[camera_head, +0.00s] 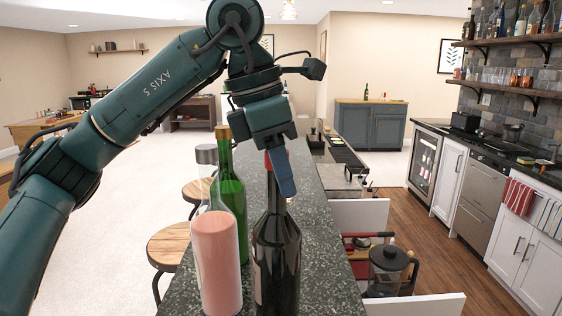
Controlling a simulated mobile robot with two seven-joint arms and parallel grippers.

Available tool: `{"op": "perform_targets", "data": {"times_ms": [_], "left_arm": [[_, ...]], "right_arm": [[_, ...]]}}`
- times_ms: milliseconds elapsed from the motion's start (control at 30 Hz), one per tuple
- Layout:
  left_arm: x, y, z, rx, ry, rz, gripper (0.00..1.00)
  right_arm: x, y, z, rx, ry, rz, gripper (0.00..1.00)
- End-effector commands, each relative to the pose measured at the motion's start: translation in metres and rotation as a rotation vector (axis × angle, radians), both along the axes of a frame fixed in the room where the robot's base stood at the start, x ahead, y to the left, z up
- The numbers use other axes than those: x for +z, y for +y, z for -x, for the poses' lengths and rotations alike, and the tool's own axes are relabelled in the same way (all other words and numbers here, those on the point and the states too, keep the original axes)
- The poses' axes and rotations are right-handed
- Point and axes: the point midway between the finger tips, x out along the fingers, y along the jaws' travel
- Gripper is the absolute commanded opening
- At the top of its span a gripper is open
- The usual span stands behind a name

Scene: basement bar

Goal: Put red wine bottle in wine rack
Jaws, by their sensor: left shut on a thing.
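The dark red wine bottle (276,255) with a red cap is upright at the near end of the dark stone counter (318,245). My left gripper (280,172) comes down from above and is shut on its neck, with a blue finger in front. The bottle's base is cut off by the bottom edge, so I cannot tell whether it touches the counter. No wine rack shows clearly; a dark slatted thing (340,152) lies further along the counter, and I cannot tell what it is. My right gripper is not in view.
A green bottle (232,190) and a clear bottle with pink contents (216,262) stand close left of the held bottle. Open white drawers (362,213) and a French press (388,268) are at the right. Stools (168,245) stand left. The counter's middle is clear.

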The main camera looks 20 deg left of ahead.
Motion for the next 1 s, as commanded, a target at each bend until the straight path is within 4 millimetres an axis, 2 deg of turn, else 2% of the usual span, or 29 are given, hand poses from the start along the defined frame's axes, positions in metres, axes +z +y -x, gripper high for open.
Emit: {"op": "perform_targets", "data": {"times_ms": [167,200,467,800,933,1000], "left_arm": [[-0.001,0.0,0.0,0.0,-0.005,0.003,0.0],[-0.003,0.0,0.0,-0.001,0.0,0.0,0.26],[-0.002,0.0,0.0,-0.001,0.0,-0.001,0.47],[0.004,0.0,0.0,-0.001,-0.002,0.0,0.47],[0.022,0.004,0.003,-0.001,-0.004,0.001,0.47],[0.039,0.008,0.006,0.0,-0.004,0.0,0.47]], "right_arm": [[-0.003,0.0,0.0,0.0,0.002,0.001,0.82],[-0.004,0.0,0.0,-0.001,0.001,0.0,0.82],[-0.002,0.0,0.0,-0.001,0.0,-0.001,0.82],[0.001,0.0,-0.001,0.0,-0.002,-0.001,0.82],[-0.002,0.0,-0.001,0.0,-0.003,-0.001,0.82],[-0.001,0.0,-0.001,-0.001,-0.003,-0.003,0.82]]}}
